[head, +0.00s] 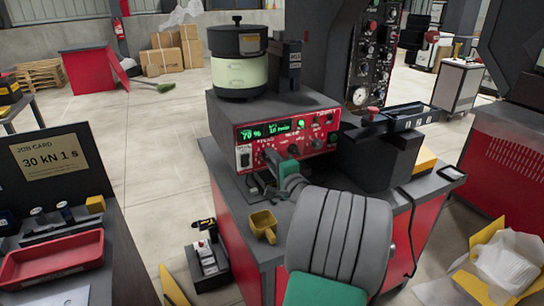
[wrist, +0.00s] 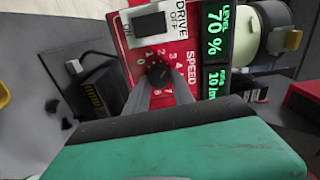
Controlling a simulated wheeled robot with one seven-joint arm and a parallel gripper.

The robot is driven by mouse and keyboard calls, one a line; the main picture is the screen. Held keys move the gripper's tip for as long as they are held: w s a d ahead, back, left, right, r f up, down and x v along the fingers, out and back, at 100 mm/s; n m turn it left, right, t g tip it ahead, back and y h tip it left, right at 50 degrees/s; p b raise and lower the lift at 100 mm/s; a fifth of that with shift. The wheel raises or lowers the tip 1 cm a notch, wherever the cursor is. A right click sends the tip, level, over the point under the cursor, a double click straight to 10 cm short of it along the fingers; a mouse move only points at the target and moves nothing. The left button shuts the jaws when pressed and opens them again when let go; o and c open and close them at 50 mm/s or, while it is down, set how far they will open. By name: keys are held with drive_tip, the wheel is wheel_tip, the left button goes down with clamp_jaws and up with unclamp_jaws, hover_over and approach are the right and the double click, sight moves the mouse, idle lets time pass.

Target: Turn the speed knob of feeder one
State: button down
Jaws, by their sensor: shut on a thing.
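The feeder's red control panel (head: 320,124) faces me in the head view, under a round bowl (head: 239,75). In the wrist view the black speed knob (wrist: 157,72) sits by the word SPEED, within a ring of white numbers. My gripper (wrist: 160,84) has one finger on each side of the knob and is shut on it. In the head view my gripper (head: 270,156) reaches the panel's lower left and hides this knob. The green display (wrist: 216,32) reads LEVEL 70 %, with a second green display beside it. A DRIVE switch (wrist: 148,24) is near the knob.
A yellow scoop-like cup (head: 263,224) stands on the bench left of my arm. A dark block (head: 384,150) stands right of the panel. A job card (head: 50,160) reads 30 kN 1 s, above a red tray (head: 50,262). A dark socket with a plug (wrist: 92,88) is beside the panel.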

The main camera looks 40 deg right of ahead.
drive_tip(key=shift+f+m, duration=0.1)
drive_tip(key=shift+m, duration=0.3)
drive_tip(key=c, duration=1.1)
unclamp_jaws()
drive_tip(key=v, duration=0.7)
drive_tip(key=shift+s+a, duration=0.2)
drive_tip(key=shift+s, duration=0.2)
